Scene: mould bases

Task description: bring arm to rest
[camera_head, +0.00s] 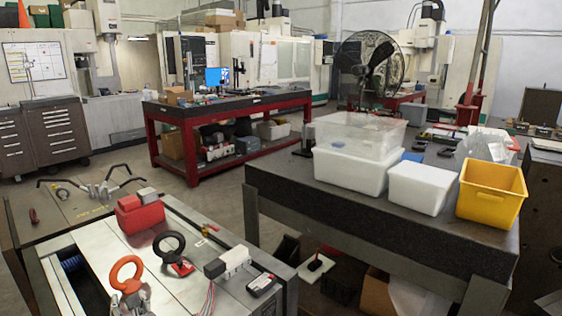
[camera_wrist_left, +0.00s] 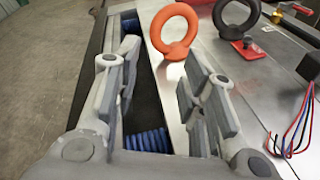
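My left gripper (camera_wrist_left: 155,85) is open in the left wrist view, with nothing between its fingers. Beneath it are a dark slot with blue springs (camera_wrist_left: 148,140) and a steel mould base (camera_wrist_left: 165,65). An orange ring (camera_wrist_left: 175,30) stands on the plate just beyond and to the right of the fingers. In the head view, grey gripper fingers (camera_head: 131,301) show at the bottom edge, below the orange ring (camera_head: 126,274); they appear to be my left gripper's. My right gripper is in neither view.
A black ring on a red base (camera_head: 172,253), a red block (camera_head: 139,213) and a white connector (camera_head: 228,262) with wires are on the mould base. A dark table (camera_head: 300,185) on the right bears white boxes (camera_head: 420,188) and a yellow bin (camera_head: 490,195). Floor shows beyond.

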